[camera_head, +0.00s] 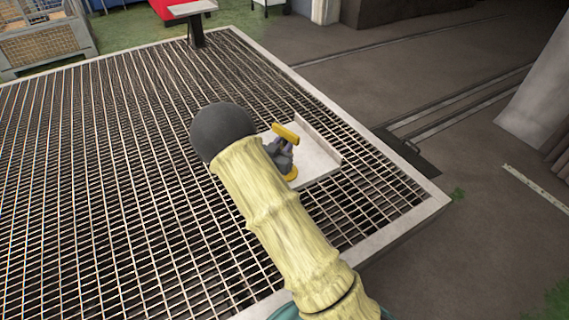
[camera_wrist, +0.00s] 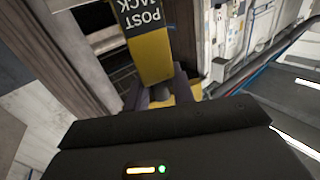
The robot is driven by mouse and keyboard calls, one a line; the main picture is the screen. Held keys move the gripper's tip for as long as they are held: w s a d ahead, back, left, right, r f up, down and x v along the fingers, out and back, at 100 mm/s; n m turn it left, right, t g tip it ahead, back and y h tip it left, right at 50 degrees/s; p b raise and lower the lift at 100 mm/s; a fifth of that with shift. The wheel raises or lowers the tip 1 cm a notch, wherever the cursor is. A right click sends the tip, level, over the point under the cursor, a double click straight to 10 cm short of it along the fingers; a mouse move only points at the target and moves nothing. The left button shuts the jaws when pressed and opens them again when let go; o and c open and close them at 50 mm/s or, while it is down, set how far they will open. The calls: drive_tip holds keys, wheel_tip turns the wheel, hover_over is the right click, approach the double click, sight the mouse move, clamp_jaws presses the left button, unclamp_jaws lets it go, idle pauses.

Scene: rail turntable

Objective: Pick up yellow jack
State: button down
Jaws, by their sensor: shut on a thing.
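The yellow jack (camera_head: 287,133) is upright at my gripper in the head view, over the pale plate (camera_head: 325,172) on the grating. Its yellow top shows above the grey fingers and a yellow part shows below them. My gripper (camera_head: 281,155) is shut on the jack's middle. In the wrist view the jack (camera_wrist: 151,58) carries a dark label reading "POST JACK", and my gripper's fingers (camera_wrist: 163,92) close around it. The fingers and my arm hide part of the jack. I cannot tell whether its base touches the plate.
The plate has a raised edge along its right side. A metal grating platform (camera_head: 90,190) with a pale rim spreads around it and is mostly clear. A post with a small top (camera_head: 195,25) stands at the far edge. A wire crate (camera_head: 40,45) stands at the back left.

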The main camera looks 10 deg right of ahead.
drive_tip(key=shift+r, duration=0.1)
idle(0.4)
wheel_tip(320, 180, up, 10)
drive_tip(key=shift+f+p, duration=0.1)
drive_tip(key=shift+p, duration=0.2)
drive_tip(key=shift+w, duration=0.1)
idle(0.6)
